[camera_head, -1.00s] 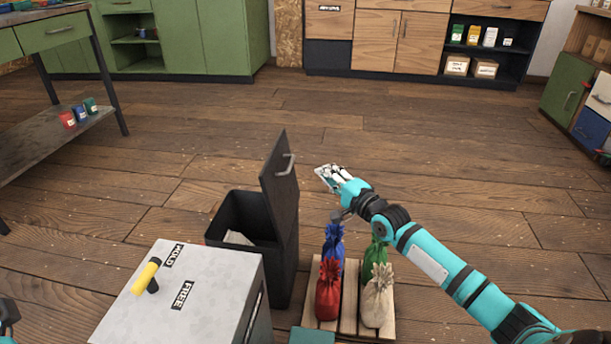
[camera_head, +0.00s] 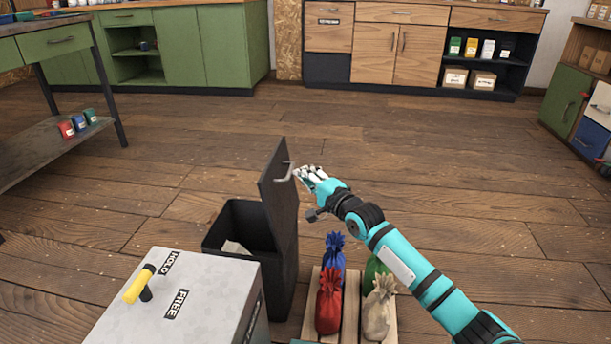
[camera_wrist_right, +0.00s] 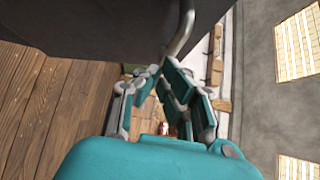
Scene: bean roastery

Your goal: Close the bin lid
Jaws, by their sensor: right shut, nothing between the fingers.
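The black bin (camera_head: 222,232) stands open beside the grey cabinet, with some pale material inside. Its lid (camera_head: 279,212) stands upright on the bin's right side, with a metal handle (camera_head: 286,172) near the top of the lid's right face. My right gripper (camera_head: 304,174) is just right of the handle, shut and empty. In the right wrist view the lid (camera_wrist_right: 90,25) fills the top left, and the handle (camera_wrist_right: 182,38) is close ahead of the fingers (camera_wrist_right: 163,82). I cannot tell whether they touch it. My left gripper is not in view.
A grey cabinet (camera_head: 140,315) with HOLD and FREE labels and a yellow-handled lever (camera_head: 140,284) stands in front-left of the bin. A wooden pallet (camera_head: 347,322) with red, blue, green and beige sacks is right of the bin. The floor behind is clear.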

